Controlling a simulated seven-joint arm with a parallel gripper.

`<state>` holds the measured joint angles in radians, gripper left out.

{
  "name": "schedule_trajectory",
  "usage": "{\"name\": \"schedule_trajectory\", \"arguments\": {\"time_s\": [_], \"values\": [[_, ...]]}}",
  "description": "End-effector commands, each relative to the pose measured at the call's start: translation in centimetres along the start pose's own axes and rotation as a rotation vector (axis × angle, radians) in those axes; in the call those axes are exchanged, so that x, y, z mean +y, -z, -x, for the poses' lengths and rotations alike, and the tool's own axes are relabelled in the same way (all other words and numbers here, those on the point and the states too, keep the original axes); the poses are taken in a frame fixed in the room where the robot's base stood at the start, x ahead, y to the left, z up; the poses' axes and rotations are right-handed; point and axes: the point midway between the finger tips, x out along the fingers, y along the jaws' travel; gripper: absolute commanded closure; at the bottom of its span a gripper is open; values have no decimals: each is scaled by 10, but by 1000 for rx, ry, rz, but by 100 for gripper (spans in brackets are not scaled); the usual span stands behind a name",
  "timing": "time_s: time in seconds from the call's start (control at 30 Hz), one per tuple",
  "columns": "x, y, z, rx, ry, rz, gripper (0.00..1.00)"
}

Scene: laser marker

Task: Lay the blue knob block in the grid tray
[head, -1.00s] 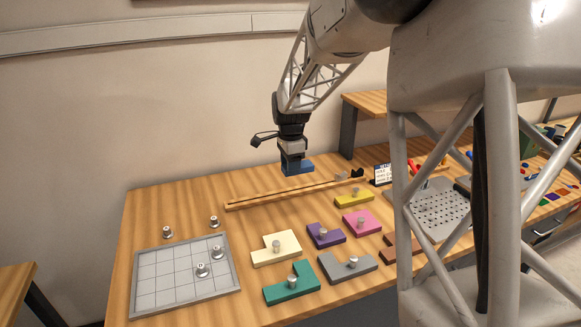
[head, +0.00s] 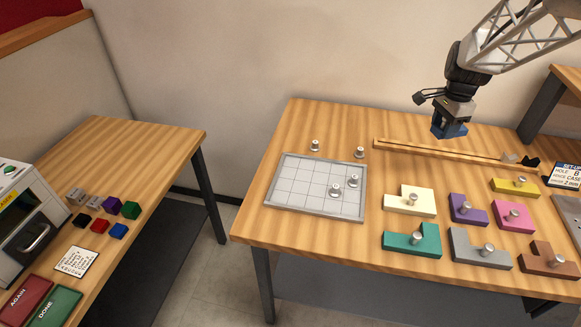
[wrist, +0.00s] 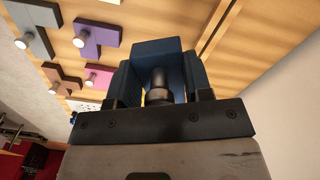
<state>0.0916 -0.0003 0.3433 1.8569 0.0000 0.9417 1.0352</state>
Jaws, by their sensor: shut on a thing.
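My gripper (head: 452,117) is shut on the blue knob block (head: 449,130) and holds it in the air above the back of the table, near the wooden rail. In the wrist view the blue block (wrist: 156,50) sits at the fingers, with its dark knob (wrist: 158,85) between them. The grid tray (head: 283,206) lies flat to the left of the gripper on the same table. Two metal knobs stand inside the tray on its right side; whether they sit on pieces I cannot tell.
Cream (head: 400,207), teal (head: 425,241), purple (head: 462,205), grey (head: 465,245), pink (head: 515,222), yellow (head: 510,182) and brown (head: 540,262) knob blocks lie right of the tray. Two loose metal knobs (head: 315,146) stand behind it. A wooden rail (head: 430,150) runs along the back.

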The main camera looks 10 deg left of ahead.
Motion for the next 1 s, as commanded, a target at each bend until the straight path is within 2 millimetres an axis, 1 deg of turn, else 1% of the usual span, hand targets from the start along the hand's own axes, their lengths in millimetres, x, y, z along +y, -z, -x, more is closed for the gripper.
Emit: {"name": "schedule_trajectory", "arguments": {"time_s": [0.03, 0.6, 1.0], "values": [[-2, -7, -2, 0, 0, 59, 78], [-18, -77, -21, 0, 0, 796, 78], [-24, -125, -34, 0, 0, 1311, 78]]}}
